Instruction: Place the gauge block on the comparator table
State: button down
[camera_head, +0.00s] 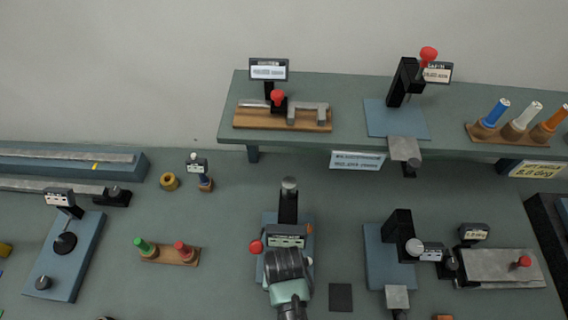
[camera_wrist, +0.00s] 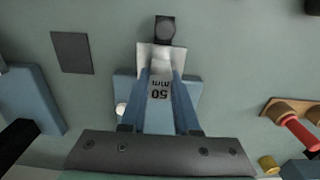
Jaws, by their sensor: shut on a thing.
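The gauge block (camera_wrist: 160,88), a pale block marked "50 mm", is between the two blue fingers of my gripper (camera_wrist: 163,82) in the wrist view. My gripper is shut on it. The block's far end overlaps a small silver table (camera_wrist: 145,56) with a dark knob (camera_wrist: 165,30) behind it. I cannot tell whether the block touches this table. In the head view my wrist (camera_head: 288,268) is over the comparator stand (camera_head: 288,205), which has a blue base, dark column and red knob. There my arm hides the block, the fingers and the small table.
A dark square pad (camera_head: 340,297) lies right of my wrist. A second blue-based stand (camera_head: 378,255) is farther right. A wooden rack with green and red plugs (camera_head: 168,255) is left. A raised shelf (camera_head: 350,90) holds more instruments behind.

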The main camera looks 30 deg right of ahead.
jog(key=shift+f, duration=0.1)
jog(key=c, duration=0.6)
grip_release()
jog(key=shift+c, duration=0.2)
notch_tip(320, 180, up, 12)
jog(key=shift+r+b, duration=0.2)
jog(key=shift+b, duration=0.2)
jog(key=shift+f, duration=0.1)
